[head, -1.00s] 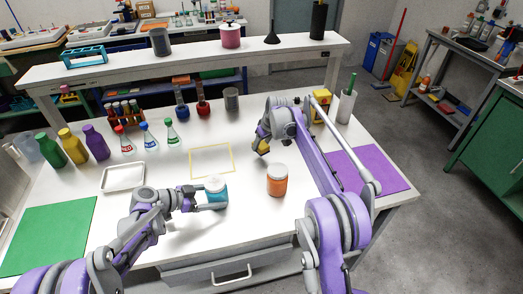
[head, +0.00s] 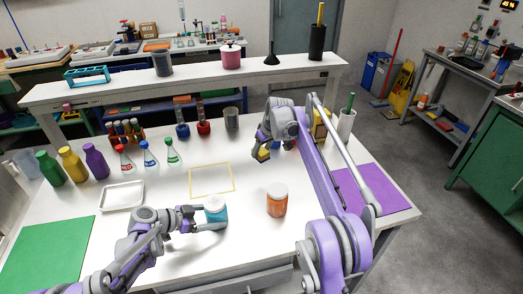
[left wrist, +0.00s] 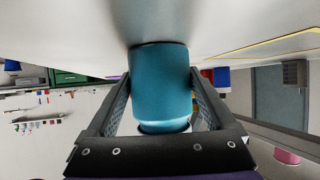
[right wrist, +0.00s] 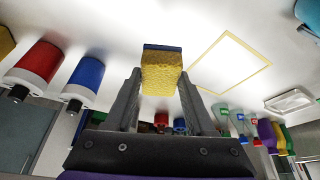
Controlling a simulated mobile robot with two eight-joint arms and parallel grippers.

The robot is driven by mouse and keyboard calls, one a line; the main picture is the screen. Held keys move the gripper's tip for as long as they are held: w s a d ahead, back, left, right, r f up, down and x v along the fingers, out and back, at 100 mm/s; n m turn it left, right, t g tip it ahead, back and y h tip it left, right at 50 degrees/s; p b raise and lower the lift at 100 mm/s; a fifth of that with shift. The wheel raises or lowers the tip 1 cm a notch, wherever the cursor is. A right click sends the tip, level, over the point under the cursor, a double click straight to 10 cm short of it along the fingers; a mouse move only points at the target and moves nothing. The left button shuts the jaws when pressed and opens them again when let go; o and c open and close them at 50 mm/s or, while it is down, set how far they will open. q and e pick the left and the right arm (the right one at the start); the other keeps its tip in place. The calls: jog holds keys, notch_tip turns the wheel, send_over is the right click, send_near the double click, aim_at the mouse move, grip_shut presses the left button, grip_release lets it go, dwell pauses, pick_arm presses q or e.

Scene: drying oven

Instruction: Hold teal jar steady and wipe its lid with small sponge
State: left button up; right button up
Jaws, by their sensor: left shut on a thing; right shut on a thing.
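The teal jar (head: 216,213) with a white lid stands upright on the white table. My left gripper (head: 205,220) is shut around its side; in the left wrist view the jar (left wrist: 161,85) sits between both fingers. My right gripper (head: 262,150) is shut on a small yellow sponge (right wrist: 162,72) with a dark blue layer. The sponge also shows in the head view (head: 261,154), behind and right of the teal jar and apart from it. It appears held above the table.
An orange jar (head: 277,200) stands just right of the teal jar. A yellow outlined rectangle (head: 211,191) lies behind it, and a white tray (head: 122,196) to the left. Bottles and flasks (head: 147,154) stand at the back left. A purple mat (head: 375,190) lies at right.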

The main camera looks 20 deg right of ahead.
jog(key=s+a+r+n+g+y, duration=0.1)
jog(key=s+a+r+n+g, duration=0.25)
jog(key=s+a+n, duration=0.5)
jog(key=s+a+r+n+g+y, duration=0.2)
jog(key=s+a+r+n, duration=0.3)
jog(key=s+a+n, duration=0.35)
jog(key=shift+n+h, duration=0.3)
jog(key=shift+n, duration=0.1)
jog(key=shift+w+a+f, duration=0.1)
jog(key=shift+f, duration=3.25)
jog(key=shift+a+f, duration=0.4)
jog(key=shift+f, duration=0.2)
jog(key=shift+c, duration=0.6)
jog(key=shift+a+f, duration=0.1)
jog(key=shift+a, duration=0.25)
jog(key=shift+s+a, duration=0.2)
jog(key=shift+a, duration=0.9)
jog(key=d, duration=0.3)
jog(key=shift+w+d, duration=0.2)
jog(key=shift+d, duration=0.25)
notch_tip(320, 180, up, 8)
jog(key=shift+a, duration=0.1)
pick_arm(q)
jog(key=o, duration=0.7)
